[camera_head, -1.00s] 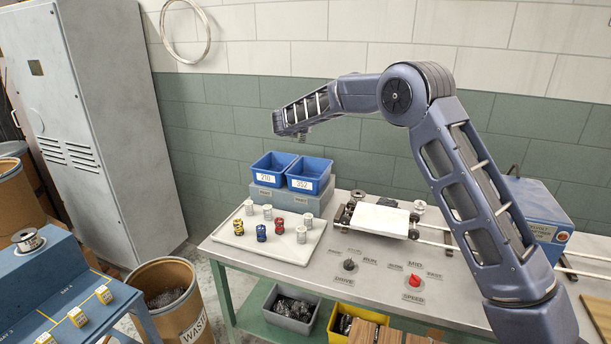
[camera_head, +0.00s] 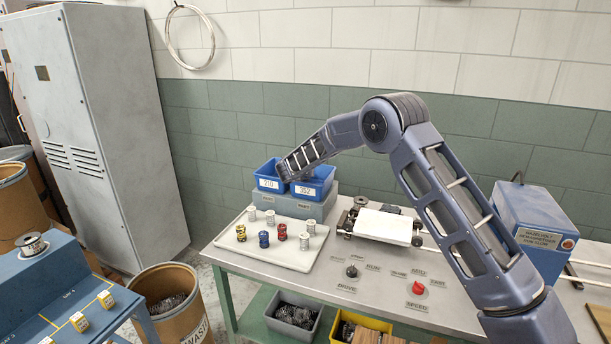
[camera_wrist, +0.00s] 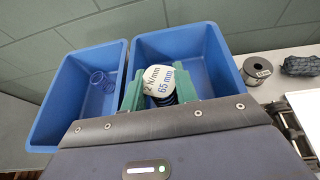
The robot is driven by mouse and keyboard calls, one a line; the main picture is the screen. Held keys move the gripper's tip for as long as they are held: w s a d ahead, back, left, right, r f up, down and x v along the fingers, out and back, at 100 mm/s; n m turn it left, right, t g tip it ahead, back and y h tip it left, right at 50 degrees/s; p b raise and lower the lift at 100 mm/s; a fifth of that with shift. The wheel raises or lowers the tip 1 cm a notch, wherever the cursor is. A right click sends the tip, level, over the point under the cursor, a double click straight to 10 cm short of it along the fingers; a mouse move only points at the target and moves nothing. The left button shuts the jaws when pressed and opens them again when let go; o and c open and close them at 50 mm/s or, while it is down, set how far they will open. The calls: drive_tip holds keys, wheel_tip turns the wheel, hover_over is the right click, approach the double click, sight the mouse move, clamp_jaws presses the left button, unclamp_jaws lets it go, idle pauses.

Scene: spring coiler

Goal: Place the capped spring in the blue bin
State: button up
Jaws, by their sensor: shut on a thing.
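My gripper (camera_wrist: 160,92), with green fingers, is shut on the capped spring (camera_wrist: 158,80). Its pale cap reads "2 N/mm 65 mm", and dark coils show just beside it. In the wrist view the spring is over the near part of the right blue bin (camera_wrist: 222,50); how far above the floor I cannot tell. The left blue bin (camera_wrist: 52,75) holds a bluish see-through ring-like thing (camera_wrist: 102,82). In the head view the left bin (camera_head: 268,183) and right bin (camera_head: 305,191) stand side by side, and my arm's end hides their inner edges, the fingers and the spring.
A white tray (camera_head: 262,255) in front of the bins holds several springs with pale, yellow, blue and red parts. The bins stand on a grey block (camera_head: 290,205). A wire spool (camera_wrist: 258,68) and a dark thing (camera_wrist: 300,66) lie right of the bins.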

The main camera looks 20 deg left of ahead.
drive_tip(key=shift+f, duration=1.15)
drive_tip(key=shift+f, duration=0.6)
drive_tip(key=o, duration=1)
drive_tip(key=shift+f, duration=0.1)
drive_tip(key=shift+c, duration=0.2)
drive_tip(key=shift+r, duration=0.5)
drive_tip(key=v, duration=1.2)
drive_tip(key=shift+r, duration=0.15)
